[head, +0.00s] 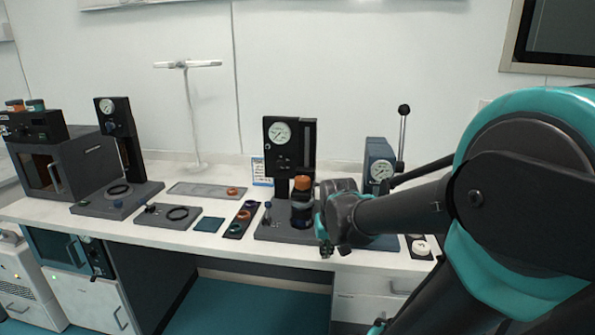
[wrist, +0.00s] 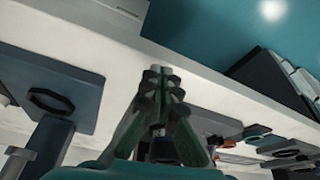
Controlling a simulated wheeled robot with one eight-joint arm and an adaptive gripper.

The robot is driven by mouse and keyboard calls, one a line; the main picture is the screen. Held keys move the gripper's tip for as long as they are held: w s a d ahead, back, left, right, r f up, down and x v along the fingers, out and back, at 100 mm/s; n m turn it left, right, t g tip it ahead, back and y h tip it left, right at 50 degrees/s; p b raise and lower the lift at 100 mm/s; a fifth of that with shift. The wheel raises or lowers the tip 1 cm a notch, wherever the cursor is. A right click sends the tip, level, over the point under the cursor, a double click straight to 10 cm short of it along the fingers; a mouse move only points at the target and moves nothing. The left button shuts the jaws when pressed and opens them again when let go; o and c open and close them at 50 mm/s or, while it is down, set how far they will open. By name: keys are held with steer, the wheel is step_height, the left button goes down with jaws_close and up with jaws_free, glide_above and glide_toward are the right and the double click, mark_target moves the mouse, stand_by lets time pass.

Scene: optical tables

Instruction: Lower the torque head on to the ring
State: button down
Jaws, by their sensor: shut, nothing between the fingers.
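A dark gauge stand (head: 290,145) rises at the middle of the bench. A bottle with an orange cap (head: 302,184) stands on its base, partly beside my arm's end. I cannot tell which part of the stand is the torque head. A dark ring (head: 118,190) lies on the base of another gauge stand (head: 120,130) at the left. My gripper (head: 327,250) hangs near the bench's front edge, in front of the middle stand. In the wrist view my gripper (wrist: 160,72) is shut and empty, with its fingertips over the pale bench edge.
A blue-grey lever press (head: 380,160) with an upright handle stands right of my gripper, partly hidden by my arm. A second ring (head: 178,212) lies on a flat plate. A white post (head: 190,110) stands behind.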

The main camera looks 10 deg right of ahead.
steer(key=w+r+m, duration=0.1)
steer(key=w+r, duration=1.1)
steer(key=r, duration=0.1)
steer(key=m+g, duration=0.1)
steer(key=m, duration=0.1)
glide_toward(311, 176)
steer(key=shift+h, duration=0.4)
steer(key=f, duration=0.7)
steer(key=shift+a, duration=0.2)
steer(key=shift+f, duration=0.5)
steer(key=shift+f, duration=0.1)
steer(key=shift+s+f, duration=0.1)
steer(key=shift+f, duration=0.9)
